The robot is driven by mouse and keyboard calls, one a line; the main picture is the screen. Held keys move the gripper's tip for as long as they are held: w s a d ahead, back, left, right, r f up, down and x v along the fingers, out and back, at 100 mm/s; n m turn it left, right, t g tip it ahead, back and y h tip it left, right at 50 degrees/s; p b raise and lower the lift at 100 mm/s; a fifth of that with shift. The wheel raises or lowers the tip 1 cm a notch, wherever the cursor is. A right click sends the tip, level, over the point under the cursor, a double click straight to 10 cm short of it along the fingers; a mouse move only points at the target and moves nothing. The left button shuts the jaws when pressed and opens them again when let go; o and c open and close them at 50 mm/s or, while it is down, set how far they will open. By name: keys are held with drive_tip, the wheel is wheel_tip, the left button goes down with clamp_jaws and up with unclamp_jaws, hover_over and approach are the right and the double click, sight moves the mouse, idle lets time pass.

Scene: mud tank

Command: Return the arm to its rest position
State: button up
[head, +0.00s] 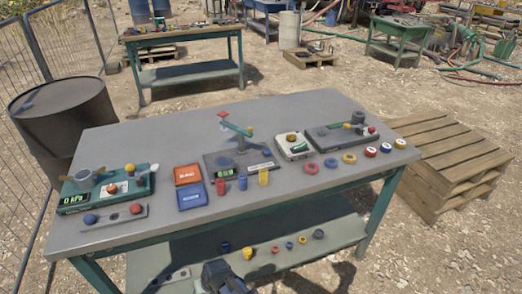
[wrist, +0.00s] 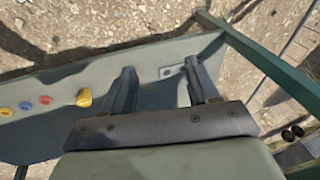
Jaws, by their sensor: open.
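My gripper (wrist: 160,85) is open and empty in the wrist view, its two fingers parallel and apart. It is above the lower shelf (wrist: 65,88) of the green-legged table, with nothing between the fingers. A small grey plate with holes (wrist: 172,71) lies on the shelf beyond the fingers. In the head view, a dark part of my arm (head: 222,277) shows at the bottom edge, in front of the lower shelf. My fingertips cannot be made out there.
The grey tabletop (head: 150,135) holds a balance stand (head: 240,135), gauges, bins, coloured rings and cylinders. Several small coloured pieces lie on the lower shelf, including a yellow one (wrist: 84,97). A barrel (head: 62,120) stands left, pallets (head: 450,165) right. A table leg (wrist: 262,60) is near my gripper.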

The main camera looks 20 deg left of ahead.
drive_tip(key=w+d+f+m+h, duration=0.1)
drive_tip(key=w+d+f+m, duration=0.15)
drive_tip(key=d, duration=0.85)
drive_tip(key=w+d+f+m+g+h, duration=0.1)
drive_tip(key=w+d+f, duration=0.25)
drive_tip(key=d, duration=0.65)
drive_tip(key=w+d+f+m+h, duration=0.1)
drive_tip(key=w+d+f+m, duration=0.2)
drive_tip(key=d, duration=0.8)
drive_tip(key=s+d+f+m+g, duration=0.1)
drive_tip(key=s+d+f+g, duration=0.1)
drive_tip(key=s+d, duration=0.4)
drive_tip(key=s+d+f+m+g, duration=0.1)
drive_tip(key=s+d, duration=0.6)
drive_tip(key=d, duration=0.9)
drive_tip(key=shift+s+d+f+m+g+h, duration=0.3)
drive_tip(key=shift+d+f+m+g, duration=0.1)
drive_tip(key=shift+m+g, duration=0.45)
